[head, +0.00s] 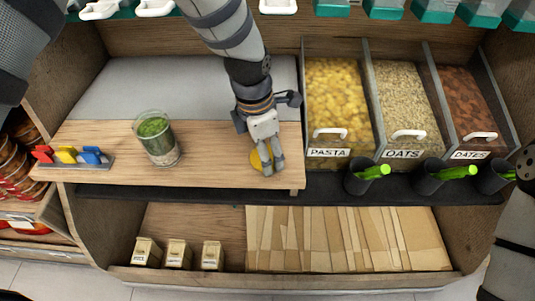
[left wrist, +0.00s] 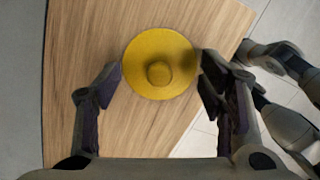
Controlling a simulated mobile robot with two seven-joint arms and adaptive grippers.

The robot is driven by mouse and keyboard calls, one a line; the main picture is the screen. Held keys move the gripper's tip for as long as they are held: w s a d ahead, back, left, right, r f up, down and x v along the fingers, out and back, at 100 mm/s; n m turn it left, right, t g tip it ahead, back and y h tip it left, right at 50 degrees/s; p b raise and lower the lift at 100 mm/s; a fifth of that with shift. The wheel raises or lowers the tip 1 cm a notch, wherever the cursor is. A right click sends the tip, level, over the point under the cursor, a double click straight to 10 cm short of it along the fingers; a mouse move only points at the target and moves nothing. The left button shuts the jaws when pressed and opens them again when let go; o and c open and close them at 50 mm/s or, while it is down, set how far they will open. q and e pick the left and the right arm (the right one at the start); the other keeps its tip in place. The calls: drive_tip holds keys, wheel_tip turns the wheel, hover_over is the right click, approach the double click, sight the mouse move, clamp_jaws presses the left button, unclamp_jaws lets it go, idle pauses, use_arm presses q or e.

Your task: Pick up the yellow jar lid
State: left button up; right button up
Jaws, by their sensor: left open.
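The yellow jar lid (head: 257,161) lies on the wooden board near its right front corner. In the left wrist view the lid (left wrist: 160,64) is a round yellow disc with a small raised knob in its middle. My left gripper (head: 268,168) is directly over the lid and hides part of it in the head view. In the left wrist view my left gripper (left wrist: 160,88) is open, with one finger on each side of the lid. I cannot tell whether the fingers touch its rim.
A glass jar (head: 157,138) with green contents stands on the board (head: 215,150). Red, yellow and blue clips sit in a holder (head: 75,160) at the left. Bins of pasta (head: 340,95), oats (head: 402,95) and dates (head: 465,100) stand close on the right.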

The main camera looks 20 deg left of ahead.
use_arm(q)
drive_tip(key=c, duration=1)
clamp_jaws()
drive_tip(key=shift+f, duration=0.1)
drive_tip(key=shift+s, duration=0.15)
